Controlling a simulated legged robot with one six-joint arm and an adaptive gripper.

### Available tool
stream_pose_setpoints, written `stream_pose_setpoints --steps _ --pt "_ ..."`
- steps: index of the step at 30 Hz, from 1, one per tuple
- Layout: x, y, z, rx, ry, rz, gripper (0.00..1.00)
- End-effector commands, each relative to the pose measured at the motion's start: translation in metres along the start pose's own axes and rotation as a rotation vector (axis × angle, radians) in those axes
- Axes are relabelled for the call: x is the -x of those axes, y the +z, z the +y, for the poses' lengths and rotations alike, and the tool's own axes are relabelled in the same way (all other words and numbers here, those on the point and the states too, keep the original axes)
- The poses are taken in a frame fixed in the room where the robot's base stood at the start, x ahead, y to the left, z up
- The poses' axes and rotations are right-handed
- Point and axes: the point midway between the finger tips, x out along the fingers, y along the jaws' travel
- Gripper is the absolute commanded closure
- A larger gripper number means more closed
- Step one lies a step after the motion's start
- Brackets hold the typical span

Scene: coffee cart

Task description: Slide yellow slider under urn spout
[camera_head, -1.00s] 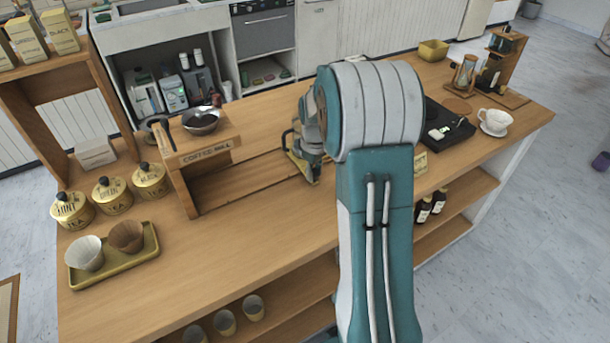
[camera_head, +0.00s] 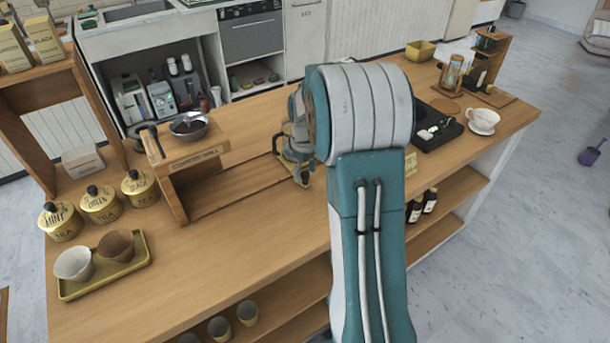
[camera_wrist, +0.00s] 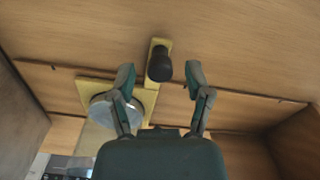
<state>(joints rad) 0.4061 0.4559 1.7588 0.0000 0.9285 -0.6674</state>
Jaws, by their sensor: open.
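In the wrist view the yellow slider (camera_wrist: 153,97) is a flat yellow piece with an upright black knob (camera_wrist: 159,65). A wider yellow plate joins it at the left and bears a round grey metal or glass vessel (camera_wrist: 110,108). My gripper (camera_wrist: 160,77) is open, with one teal finger on each side of the knob and gaps visible between. In the head view my gripper (camera_head: 303,177) is low over the counter, mostly hidden by my arm. I cannot make out the urn spout in either view.
A wooden stand marked coffee mill (camera_head: 190,150) stands left of my gripper on the wooden counter (camera_head: 240,235). Tea tins (camera_head: 100,203) and a yellow tray (camera_head: 137,262) are farther left. A black tray (camera_head: 440,135) and white cup (camera_head: 484,121) are at the right. The front middle counter is clear.

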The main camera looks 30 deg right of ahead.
Motion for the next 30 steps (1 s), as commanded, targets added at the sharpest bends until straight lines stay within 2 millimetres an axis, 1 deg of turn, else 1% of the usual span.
stream_pose_setpoints --steps 1,9,12,15,20,30 --pt "0.01 -0.001 0.001 0.0 0.004 0.005 0.35" --pt "0.067 -0.001 0.001 0.0 0.002 0.002 0.35" --pt "0.084 -0.001 0.001 0.0 0.002 0.002 0.35" --pt "0.096 -0.001 0.001 0.0 0.001 0.0 0.35" --pt "0.103 -0.001 0.0 0.0 -0.001 -0.002 0.35" --pt "0.103 -0.002 -0.001 0.003 -0.001 -0.002 0.35"
